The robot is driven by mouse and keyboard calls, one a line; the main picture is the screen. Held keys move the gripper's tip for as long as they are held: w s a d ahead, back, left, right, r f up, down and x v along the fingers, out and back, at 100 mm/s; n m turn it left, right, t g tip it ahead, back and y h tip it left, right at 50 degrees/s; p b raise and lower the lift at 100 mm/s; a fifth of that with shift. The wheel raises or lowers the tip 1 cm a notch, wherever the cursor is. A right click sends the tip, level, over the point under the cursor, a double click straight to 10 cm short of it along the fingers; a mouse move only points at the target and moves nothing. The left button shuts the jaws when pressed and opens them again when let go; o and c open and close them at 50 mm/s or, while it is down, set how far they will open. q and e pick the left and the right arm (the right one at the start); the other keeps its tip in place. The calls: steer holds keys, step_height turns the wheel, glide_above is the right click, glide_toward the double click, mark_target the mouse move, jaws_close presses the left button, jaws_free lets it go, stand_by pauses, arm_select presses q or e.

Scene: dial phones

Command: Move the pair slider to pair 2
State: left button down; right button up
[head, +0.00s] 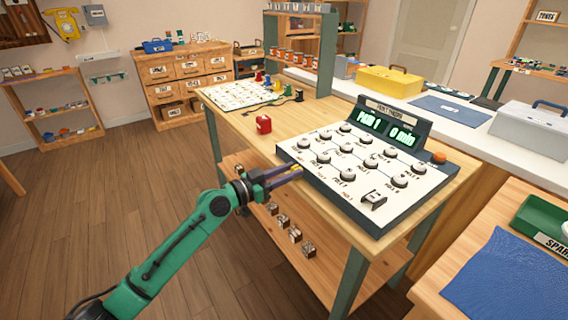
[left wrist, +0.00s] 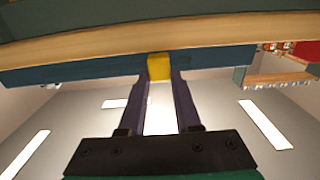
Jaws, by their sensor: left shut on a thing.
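The dial console (head: 408,196) is a white sloped panel with several round knobs in a dark blue-grey frame on the wooden table. Its green display (head: 386,127) reads "PAIR 1" and "0 min". My left gripper (head: 297,171) is at the left part of the console's front edge. In the left wrist view its fingers (left wrist: 160,75) are shut on a yellow tab (left wrist: 159,67), which lies against the blue-grey edge; it looks like the pair slider. In the head view the fingers hide the tab. My right gripper is not in view.
Small dark blocks (head: 283,221) stand on the lower shelf. The floor at left is clear.

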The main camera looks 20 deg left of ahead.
mark_target(317, 179)
arm_select(q)
steer(key=s+d+p, duration=0.3)
steer(key=s+d, duration=0.1)
steer(key=shift+d+r+p, duration=0.2)
steer(key=shift+d+p, duration=0.15)
steer(key=shift+s+d+f, duration=0.2)
steer(key=shift+d+f, duration=0.05)
steer(key=shift+d, duration=0.05)
steer(key=c, duration=0.6)
jaws_free()
steer(key=shift+a, duration=0.1)
